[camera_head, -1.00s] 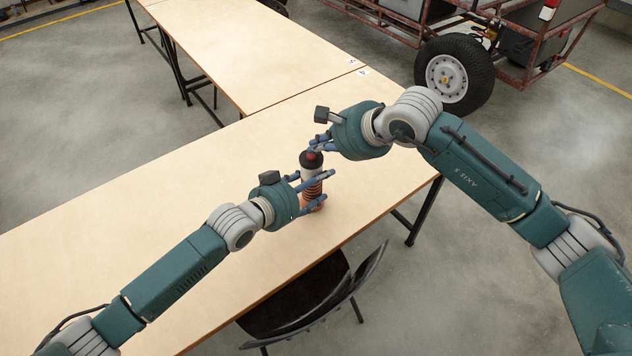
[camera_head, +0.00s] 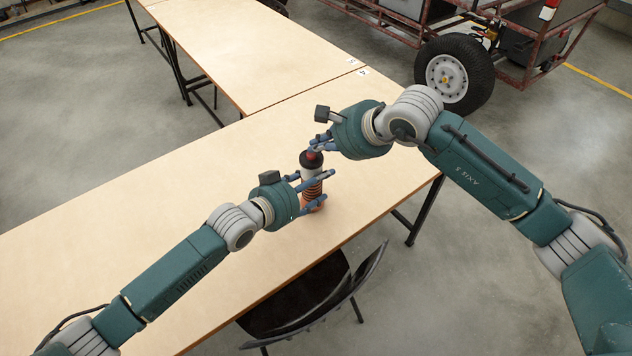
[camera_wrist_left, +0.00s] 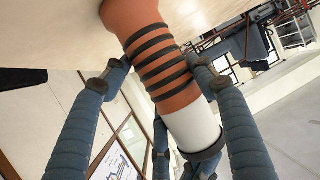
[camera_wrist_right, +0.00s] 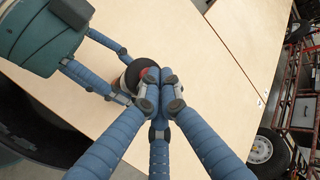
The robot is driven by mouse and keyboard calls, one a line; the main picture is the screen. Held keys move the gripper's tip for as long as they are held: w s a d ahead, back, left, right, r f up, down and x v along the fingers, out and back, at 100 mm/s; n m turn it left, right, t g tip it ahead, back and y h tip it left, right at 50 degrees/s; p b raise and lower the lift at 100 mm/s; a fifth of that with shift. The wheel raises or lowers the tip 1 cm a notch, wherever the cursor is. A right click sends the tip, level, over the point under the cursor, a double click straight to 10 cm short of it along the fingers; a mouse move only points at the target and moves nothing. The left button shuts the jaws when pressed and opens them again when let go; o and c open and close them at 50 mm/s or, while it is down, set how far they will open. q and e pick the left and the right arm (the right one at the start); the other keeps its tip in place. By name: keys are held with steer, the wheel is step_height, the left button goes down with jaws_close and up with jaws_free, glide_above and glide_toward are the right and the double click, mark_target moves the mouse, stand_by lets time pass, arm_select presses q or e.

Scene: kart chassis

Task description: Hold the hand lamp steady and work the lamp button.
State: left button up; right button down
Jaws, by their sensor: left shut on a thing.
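The hand lamp (camera_head: 311,171) stands upright on the near part of the table, with an orange ribbed grip, a pale band and a dark head. The orange grip with its black rings fills the middle of the left wrist view (camera_wrist_left: 150,45). My left gripper (camera_head: 313,186) is shut around the lamp's body from the left. My right gripper (camera_head: 318,145) has its fingers drawn together at the lamp's top. The red lamp button (camera_wrist_right: 151,73) shows partly behind these fingertips in the right wrist view. I cannot tell whether they touch or press it.
The light wooden table (camera_head: 150,215) is otherwise bare around the lamp. A dark chair (camera_head: 300,300) stands at its near edge. A second table (camera_head: 240,50) adjoins at the back. The kart chassis (camera_head: 520,45) with its wheel stands on the floor at the back right.

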steer(key=shift+r, duration=2.95)
arm_select(q)
steer(key=o, duration=1.6)
steer(key=shift+c, duration=0.2)
